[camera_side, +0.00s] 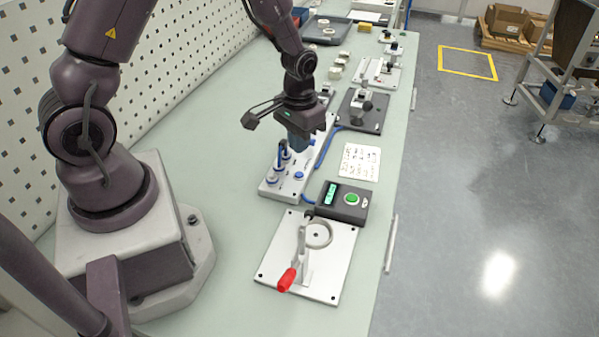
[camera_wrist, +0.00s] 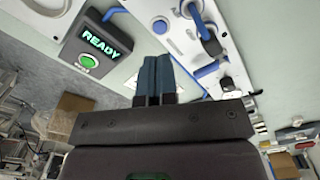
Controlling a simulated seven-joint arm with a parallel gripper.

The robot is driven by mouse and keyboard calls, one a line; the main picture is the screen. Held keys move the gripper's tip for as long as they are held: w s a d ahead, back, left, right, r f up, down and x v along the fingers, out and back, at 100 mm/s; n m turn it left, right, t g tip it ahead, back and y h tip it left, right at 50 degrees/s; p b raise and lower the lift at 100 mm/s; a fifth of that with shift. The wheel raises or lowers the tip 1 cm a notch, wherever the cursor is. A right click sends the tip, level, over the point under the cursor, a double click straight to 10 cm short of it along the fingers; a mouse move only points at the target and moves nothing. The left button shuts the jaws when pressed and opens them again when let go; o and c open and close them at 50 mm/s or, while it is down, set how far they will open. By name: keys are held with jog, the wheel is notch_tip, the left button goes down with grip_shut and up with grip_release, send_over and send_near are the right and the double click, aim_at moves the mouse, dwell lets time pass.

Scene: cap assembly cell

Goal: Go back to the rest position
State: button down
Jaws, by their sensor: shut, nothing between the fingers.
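My gripper (camera_side: 299,143) hangs from the arm over the white fixture plate (camera_side: 270,187) in the side view, with its fingers pointing down. In the wrist view my gripper (camera_wrist: 155,78) shows two blue-grey fingers side by side, shut with nothing between them. The fixture plate also shows in the wrist view (camera_wrist: 178,40), with blue and white parts on it. In the side view, blue-topped posts (camera_side: 284,150) stand on the plate just left of my fingers. Whether the fingertips touch anything on the plate cannot be told.
A dark control box (camera_side: 357,211) with a green button stands right of the plate; its display reads READY in the wrist view (camera_wrist: 107,38). A red-handled clamp (camera_side: 287,279) sits on a white plate in front. A written card (camera_side: 360,161) lies nearby. The left bench area is clear.

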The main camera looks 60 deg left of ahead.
jog(key=shift+s+d, duration=0.1)
jog(key=shift+s, duration=0.3)
jog(key=s+d+r+m+t, duration=0.1)
jog(key=s+r, duration=0.5)
jog(key=r, duration=0.6)
jog(key=s+d+r+m+t, duration=0.2)
jog(key=s+d+r+t, duration=0.2)
jog(key=r, duration=0.9)
jog(key=s+d, duration=0.1)
jog(key=s, duration=0.2)
jog(key=shift+s+d+r+t, duration=0.15)
jog(key=shift+d+r+t, duration=0.05)
jog(key=shift+r+t, duration=0.1)
